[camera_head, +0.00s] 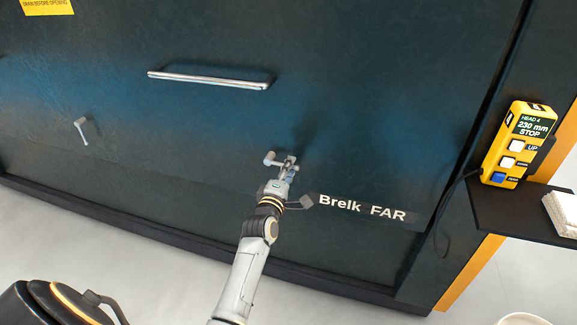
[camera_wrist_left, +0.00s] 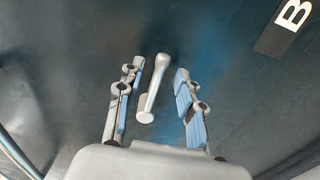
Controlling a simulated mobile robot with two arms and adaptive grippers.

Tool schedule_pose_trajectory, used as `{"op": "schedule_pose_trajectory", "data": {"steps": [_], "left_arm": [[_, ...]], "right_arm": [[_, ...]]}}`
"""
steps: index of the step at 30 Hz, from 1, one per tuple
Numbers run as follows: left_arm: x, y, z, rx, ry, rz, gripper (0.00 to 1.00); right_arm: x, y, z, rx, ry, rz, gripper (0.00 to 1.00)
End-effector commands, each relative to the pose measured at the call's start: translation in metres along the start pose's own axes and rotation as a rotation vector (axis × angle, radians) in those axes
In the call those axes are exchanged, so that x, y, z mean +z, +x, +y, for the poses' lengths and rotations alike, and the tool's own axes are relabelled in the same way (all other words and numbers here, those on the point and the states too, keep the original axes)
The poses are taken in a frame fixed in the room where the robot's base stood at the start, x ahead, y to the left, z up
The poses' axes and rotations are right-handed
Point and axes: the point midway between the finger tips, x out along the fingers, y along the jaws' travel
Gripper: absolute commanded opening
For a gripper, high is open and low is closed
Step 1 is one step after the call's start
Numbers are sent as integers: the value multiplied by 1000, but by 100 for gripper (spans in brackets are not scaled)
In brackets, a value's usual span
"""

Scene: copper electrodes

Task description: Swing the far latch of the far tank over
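The dark front of the tank (camera_head: 180,130) fills most of the head view and carries the label "Brelk FAR" (camera_head: 360,208). A small grey latch (camera_head: 269,157) is on it left of the label, and another grey latch (camera_head: 82,127) is further left. My left gripper (camera_head: 289,165) is at the latch nearer the label. In the left wrist view, its two blue-padded fingers (camera_wrist_left: 156,98) are open, with the grey latch lever (camera_wrist_left: 155,85) between them. The lever is slightly tilted and shows a gap to each finger. My right gripper is not in view.
A metal bar handle (camera_head: 210,80) runs across the panel above the latches. A yellow control pendant (camera_head: 516,145) reading "230 mm STOP" stands at the right beside a dark shelf (camera_head: 510,215) with a white stack (camera_head: 563,213). Pale floor below is clear.

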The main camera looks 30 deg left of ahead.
Motion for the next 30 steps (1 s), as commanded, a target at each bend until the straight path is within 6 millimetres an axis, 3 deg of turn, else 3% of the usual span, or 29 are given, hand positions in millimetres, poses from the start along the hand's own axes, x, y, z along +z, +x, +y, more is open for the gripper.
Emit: {"op": "schedule_pose_trajectory", "data": {"steps": [18,30], "left_arm": [[0,-53,2,-2,4,0,37],[0,-60,0,0,2,0,37]], "right_arm": [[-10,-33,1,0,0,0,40],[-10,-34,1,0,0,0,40]]}}
